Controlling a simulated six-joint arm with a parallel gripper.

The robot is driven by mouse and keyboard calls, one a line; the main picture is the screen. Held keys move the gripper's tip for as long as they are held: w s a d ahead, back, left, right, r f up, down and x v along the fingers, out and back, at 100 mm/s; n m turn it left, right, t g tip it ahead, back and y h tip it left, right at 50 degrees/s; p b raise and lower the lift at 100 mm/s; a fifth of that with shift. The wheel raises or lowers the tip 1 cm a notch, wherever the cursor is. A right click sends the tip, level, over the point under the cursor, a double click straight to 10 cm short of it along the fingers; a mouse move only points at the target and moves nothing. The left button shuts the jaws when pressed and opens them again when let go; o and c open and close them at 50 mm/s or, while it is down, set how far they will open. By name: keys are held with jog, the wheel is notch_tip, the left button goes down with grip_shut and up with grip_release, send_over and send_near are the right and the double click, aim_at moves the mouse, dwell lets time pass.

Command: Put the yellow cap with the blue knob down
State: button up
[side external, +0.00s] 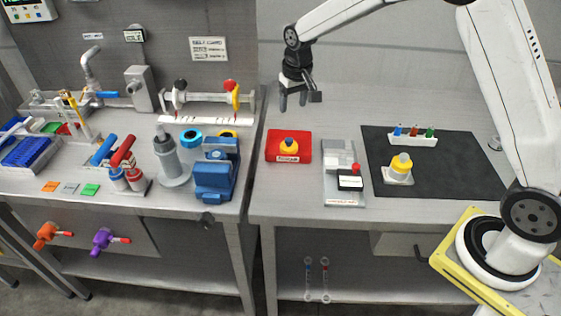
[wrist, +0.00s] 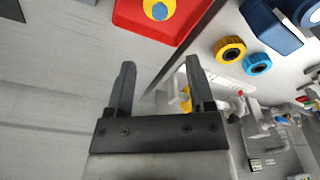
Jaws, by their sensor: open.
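The yellow cap with the blue knob (side external: 289,146) sits upright on a red tray (side external: 273,150) on the right bench. In the wrist view the cap (wrist: 159,11) shows at the top edge, partly cut off, on the red tray (wrist: 133,14). My gripper (side external: 300,103) is open and empty. It hangs in the air above and behind the tray, clear of the cap. In the wrist view its two fingers (wrist: 158,78) stand apart with nothing between them.
Right of the tray are a grey block with a label (side external: 341,158) and a dark mat (side external: 440,180) bearing a yellow-topped container (side external: 400,167) and a small rack (side external: 413,138). A blue vise-like fixture (side external: 215,175) stands on the left bench. A gap separates the benches.

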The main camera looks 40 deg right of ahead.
jog(key=shift+s, duration=0.1)
jog(key=s+a+f+n+t, duration=0.1)
jog(key=s+f+n, duration=0.1)
jog(key=s, duration=2.2)
jog(key=shift+a, duration=0.4)
